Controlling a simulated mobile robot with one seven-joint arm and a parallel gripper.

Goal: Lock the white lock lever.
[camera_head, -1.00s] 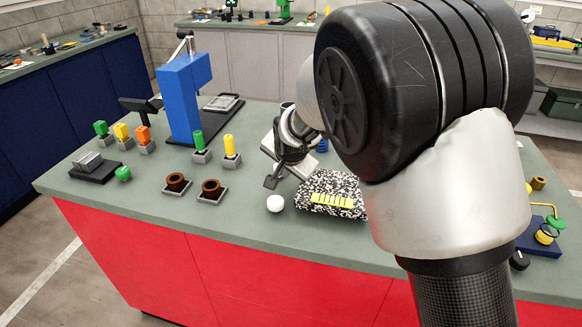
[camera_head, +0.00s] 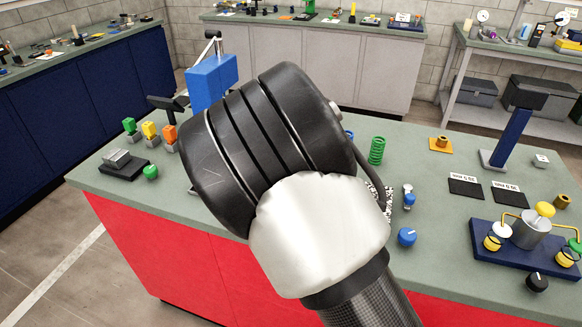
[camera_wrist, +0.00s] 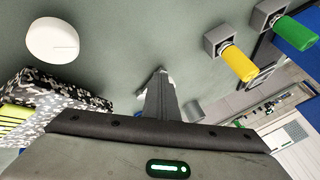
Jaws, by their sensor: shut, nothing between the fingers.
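A round white knob (camera_wrist: 52,40) with a thin mark on its face sits on the green bench top, at the upper left in the wrist view. It is the nearest match to the white lock lever, but I cannot tell whether it is that. It is hidden in the head view behind my arm. My gripper (camera_wrist: 160,74) is shut and empty, its fingertips apart from the knob and to its right. In the head view my arm hides it. The blue carousel base (camera_head: 478,252) stands at the right, with a white disc (camera_head: 502,230) beside its silver drum (camera_head: 530,230).
In the wrist view a speckled block (camera_wrist: 70,92) lies below the knob. Yellow (camera_wrist: 238,62) and green (camera_wrist: 296,33) pegs in grey holders stand right of the fingers. In the head view a blue knob (camera_head: 406,236) and a green spring (camera_head: 377,150) are right of my arm.

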